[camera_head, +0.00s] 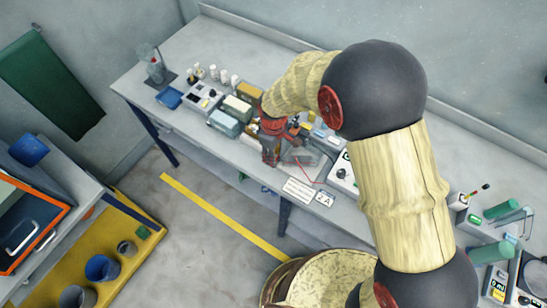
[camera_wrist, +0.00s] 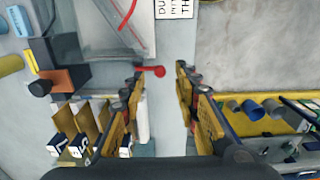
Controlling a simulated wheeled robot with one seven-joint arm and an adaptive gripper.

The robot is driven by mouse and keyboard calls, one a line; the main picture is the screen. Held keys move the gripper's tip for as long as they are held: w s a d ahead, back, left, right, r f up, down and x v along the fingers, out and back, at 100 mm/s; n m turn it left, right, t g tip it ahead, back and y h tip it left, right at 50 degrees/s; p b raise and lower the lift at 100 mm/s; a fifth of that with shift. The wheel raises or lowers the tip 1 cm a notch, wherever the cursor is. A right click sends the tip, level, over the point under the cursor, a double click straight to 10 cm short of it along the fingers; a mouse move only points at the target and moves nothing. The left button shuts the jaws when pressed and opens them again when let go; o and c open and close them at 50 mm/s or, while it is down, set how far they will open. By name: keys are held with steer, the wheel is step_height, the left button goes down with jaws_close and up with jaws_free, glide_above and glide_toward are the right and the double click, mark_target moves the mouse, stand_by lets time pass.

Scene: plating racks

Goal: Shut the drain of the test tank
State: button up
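The test tank appears to be the clear box (camera_wrist: 122,22) at the top of the wrist view, with a thin red line across it. It also shows in the head view (camera_head: 303,158) by the bench's front edge, partly beside my arm. A small red lever with a round knob (camera_wrist: 159,71) sticks out at the bench edge below the tank; it looks like the drain handle. My gripper (camera_wrist: 160,70) is open, its two yellow-and-dark fingers apart, with the red knob showing between the tips. I cannot tell its depth or whether a finger touches it. The head view shows my gripper (camera_head: 270,152) only partly.
A printed sign (camera_head: 298,190) hangs at the bench front by a 2A label (camera_head: 325,199). Boxes (camera_head: 224,123) and bottles stand left on the bench (camera_head: 150,105).

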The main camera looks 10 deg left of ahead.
step_height(320, 180, up, 9)
stand_by(0.3)
steer(key=shift+r, duration=0.1)
stand_by(0.4)
steer(key=s+d+r+m+t+b, duration=0.2)
steer(key=s+d+r+m+b, duration=0.1)
steer(key=d, duration=0.6)
steer(key=s+d+r+m+t+b, duration=0.1)
steer(key=s+d+r+m+b, duration=0.3)
steer(key=s+d+r+m, duration=0.2)
steer(key=s+d+r+m+t+b, duration=0.2)
steer(key=s+d, duration=0.5)
steer(key=d, duration=0.5)
step_height(320, 180, up, 2)
steer(key=m+b, duration=0.1)
steer(key=m, duration=0.1)
steer(key=shift+s+d+r+m+t+b, duration=0.25)
steer(key=shift+s+d+m+t+b, duration=0.05)
steer(key=shift+d+b, duration=0.1)
